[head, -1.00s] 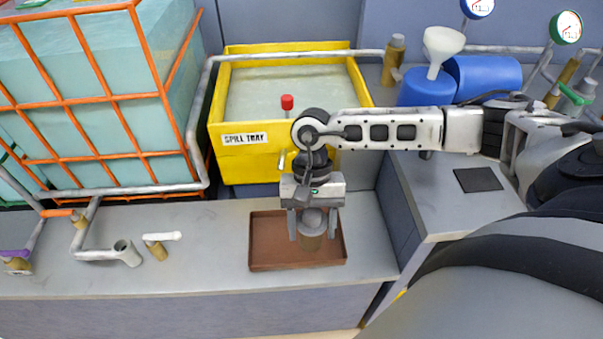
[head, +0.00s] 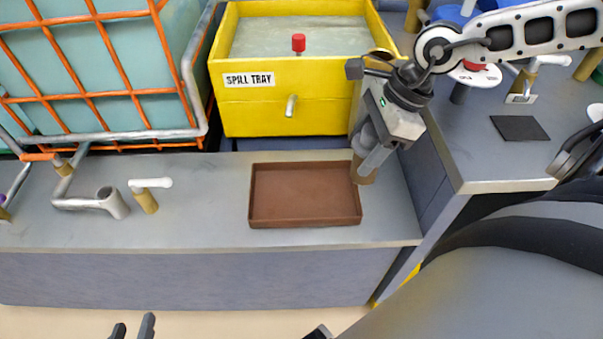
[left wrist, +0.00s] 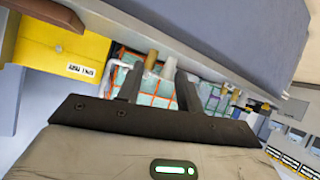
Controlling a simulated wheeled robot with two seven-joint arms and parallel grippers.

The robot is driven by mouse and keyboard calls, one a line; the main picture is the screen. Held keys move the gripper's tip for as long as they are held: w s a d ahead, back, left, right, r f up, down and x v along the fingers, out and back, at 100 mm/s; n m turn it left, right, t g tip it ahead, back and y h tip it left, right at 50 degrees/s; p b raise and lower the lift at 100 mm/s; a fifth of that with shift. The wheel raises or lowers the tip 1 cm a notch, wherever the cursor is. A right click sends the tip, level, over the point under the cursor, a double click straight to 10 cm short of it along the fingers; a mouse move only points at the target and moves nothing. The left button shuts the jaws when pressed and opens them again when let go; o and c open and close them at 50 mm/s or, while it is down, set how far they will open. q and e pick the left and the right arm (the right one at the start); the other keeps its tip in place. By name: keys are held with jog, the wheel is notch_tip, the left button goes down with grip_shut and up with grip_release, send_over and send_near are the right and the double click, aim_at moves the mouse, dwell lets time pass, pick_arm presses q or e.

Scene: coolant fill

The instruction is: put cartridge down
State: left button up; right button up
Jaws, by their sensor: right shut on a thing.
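The cartridge (head: 361,174), a tan cylinder with a grey upper part, is in my right gripper (head: 372,152). The right gripper is shut on it and tilted. It is at the right edge of the brown tray (head: 305,222), overlapping the tray's right rim in the head view; I cannot tell whether it touches the tray or counter. The fingers hide part of the cartridge. The tray is empty. My left gripper (head: 132,327) shows only its fingertips at the bottom of the head view. In the left wrist view its fingers (left wrist: 158,86) are apart and empty.
The yellow spill tray box (head: 245,110) stands behind the counter, left of my right arm. A pipe elbow (head: 112,202) and a white-handled valve (head: 148,198) stand on the left counter. A black square pad (head: 519,128) lies on the right counter.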

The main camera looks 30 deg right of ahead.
jog(key=shift+w+a+f+b, duration=0.5)
jog(key=shift+w+a+b, duration=0.15)
jog(key=shift+w, duration=0.2)
jog(key=shift+w+a, duration=0.1)
jog(key=shift+w, duration=0.2)
jog(key=shift+w+a+f, duration=0.85)
jog(key=shift+w+f, duration=0.35)
jog(key=shift+f, duration=0.6)
jog(key=shift+w+a+f, duration=0.8)
jog(key=shift+w+f, duration=0.35)
jog(key=shift+f, duration=0.7)
jog(key=shift+w+a+f, duration=0.85)
jog(key=shift+w+f, duration=0.35)
jog(key=shift+f, duration=0.6)
jog(key=shift+f, duration=0.1)
jog(key=o, duration=0.8)
